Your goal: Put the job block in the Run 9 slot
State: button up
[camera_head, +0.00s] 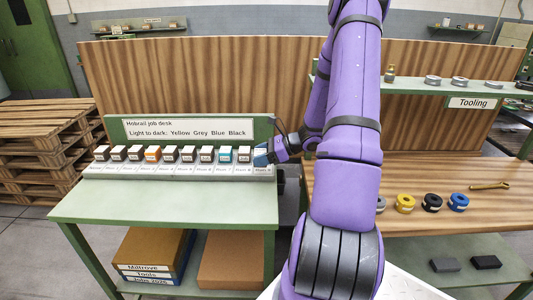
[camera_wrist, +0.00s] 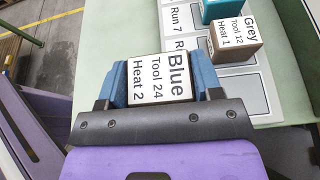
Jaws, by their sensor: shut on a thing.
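My gripper (camera_wrist: 160,82) is shut on the job block (camera_wrist: 163,78), whose white top reads "Blue, Tool 24, Heat 2". Its blue fingers grip the block from two sides. In the head view my gripper (camera_head: 263,157) is at the right end of the white slot rack (camera_head: 180,171), at its last position. The end slot's outline (camera_wrist: 250,96) shows partly beside my gripper in the wrist view. The Run 9 label is hidden or too small to read there. I cannot tell whether the block touches the rack.
A brown-sided block (camera_wrist: 235,40) marked "Grey, Tool 12, Heat 1" and a teal block (camera_wrist: 220,9) stand close by in the rack. More blocks fill the row leftward. A sign (camera_head: 187,128) stands behind, reading "Light to dark: Yellow Grey Blue Black". The green desk front (camera_head: 170,205) is clear.

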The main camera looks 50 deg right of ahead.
jog(key=w+d, duration=0.3)
jog(key=d, duration=0.2)
jog(key=w+d+f, duration=0.1)
jog(key=w+d, duration=0.1)
jog(key=d, duration=0.1)
jog(key=shift+w, duration=0.3)
jog(key=shift+a+f, duration=0.15)
jog(key=shift+f, duration=1.55)
jog(key=shift+f, duration=0.1)
jog(key=o, duration=0.9)
jog(key=shift+o, duration=0.2)
jog(key=shift+s, duration=0.1)
jog(key=v, duration=1.2)
